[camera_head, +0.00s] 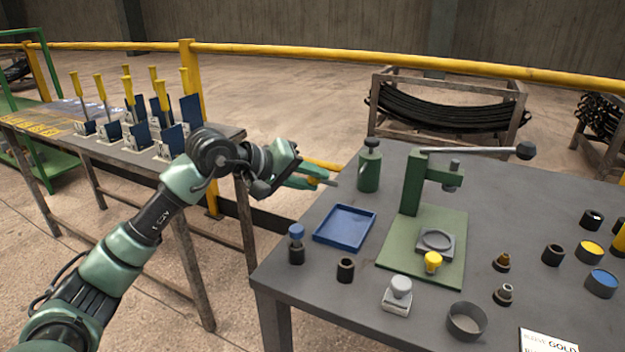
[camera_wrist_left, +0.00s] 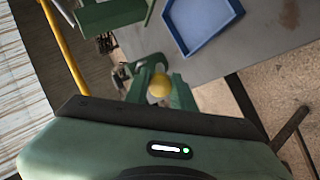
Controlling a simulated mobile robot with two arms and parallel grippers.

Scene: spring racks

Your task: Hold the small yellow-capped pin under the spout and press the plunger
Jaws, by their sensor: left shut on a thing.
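My left gripper (camera_head: 318,180) is left of the green pump can (camera_head: 369,168), above the table's far left edge, apart from the can. In the left wrist view its green fingers (camera_wrist_left: 160,92) are shut on a small pin, whose round yellow cap (camera_wrist_left: 159,86) shows between them. The pin's shank is hidden there. The can has a knob-like plunger (camera_head: 371,143) on top; I cannot make out its spout. Another yellow-capped piece (camera_head: 433,262) stands at the front of the green press base. My right gripper is not in view.
A blue tray (camera_head: 345,226) lies in front of the can. A green lever press (camera_head: 413,185) stands to its right, its long handle reaching right. Several sleeves and capped parts stand along the front and right. A side table (camera_head: 180,165) with yellow-handled tools is at left.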

